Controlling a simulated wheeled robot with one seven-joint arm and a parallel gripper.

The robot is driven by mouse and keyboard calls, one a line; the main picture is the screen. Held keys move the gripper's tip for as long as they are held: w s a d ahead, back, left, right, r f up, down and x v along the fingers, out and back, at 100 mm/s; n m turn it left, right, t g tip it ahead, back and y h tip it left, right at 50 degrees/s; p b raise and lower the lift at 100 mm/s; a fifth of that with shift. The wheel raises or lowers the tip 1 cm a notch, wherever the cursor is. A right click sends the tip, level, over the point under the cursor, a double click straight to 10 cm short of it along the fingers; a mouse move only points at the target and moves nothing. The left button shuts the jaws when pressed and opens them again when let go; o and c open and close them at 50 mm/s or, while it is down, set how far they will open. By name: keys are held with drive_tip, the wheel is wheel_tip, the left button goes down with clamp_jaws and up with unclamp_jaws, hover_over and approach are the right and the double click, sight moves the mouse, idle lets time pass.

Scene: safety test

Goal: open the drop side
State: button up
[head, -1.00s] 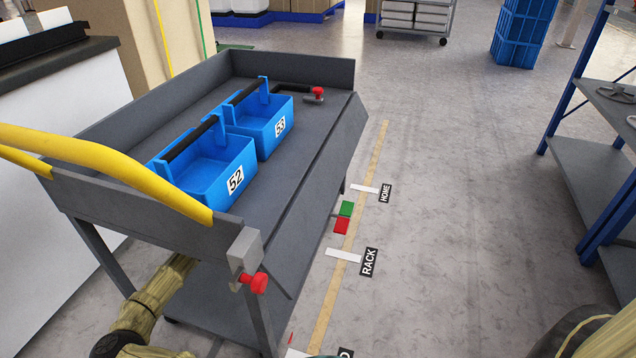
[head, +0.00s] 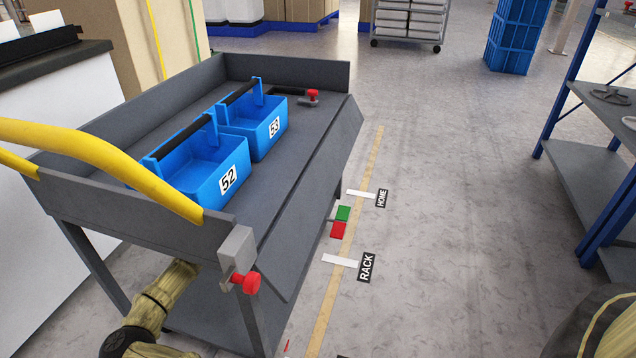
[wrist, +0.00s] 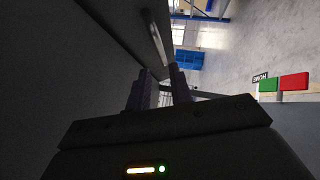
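The drop side (head: 312,198) is the long grey panel on the right edge of the grey cart (head: 215,72). It slopes outward and down from the cart's deck. A red-knobbed latch (head: 243,282) sits at its near end and another red-knobbed latch (head: 312,96) at the far end. My arm reaches in under the cart at the lower left, so my gripper is hidden in the head view. In the wrist view my gripper (wrist: 160,88) has its two dark fingers apart with a gap between them. A pale bar (wrist: 157,45) lies beyond the fingertips beside a dark panel; contact is unclear.
Blue totes 52 (head: 205,170) and 53 (head: 262,130) stand on the deck. A yellow handle (head: 110,160) is at the cart's near left. Green and red blocks (head: 341,221) show beside the cart. A blue-framed rack (head: 580,150) stands right; the floor between is clear.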

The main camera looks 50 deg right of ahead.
sight(321, 167)
drive_tip(key=b+x, duration=0.4)
drive_tip(key=x, duration=0.5)
drive_tip(key=shift+s+d+f, duration=0.1)
drive_tip(key=shift+s+d, duration=0.05)
drive_tip(key=shift+d, duration=0.25)
drive_tip(key=shift+d+r, duration=0.2)
drive_tip(key=shift+d, duration=0.15)
clamp_jaws()
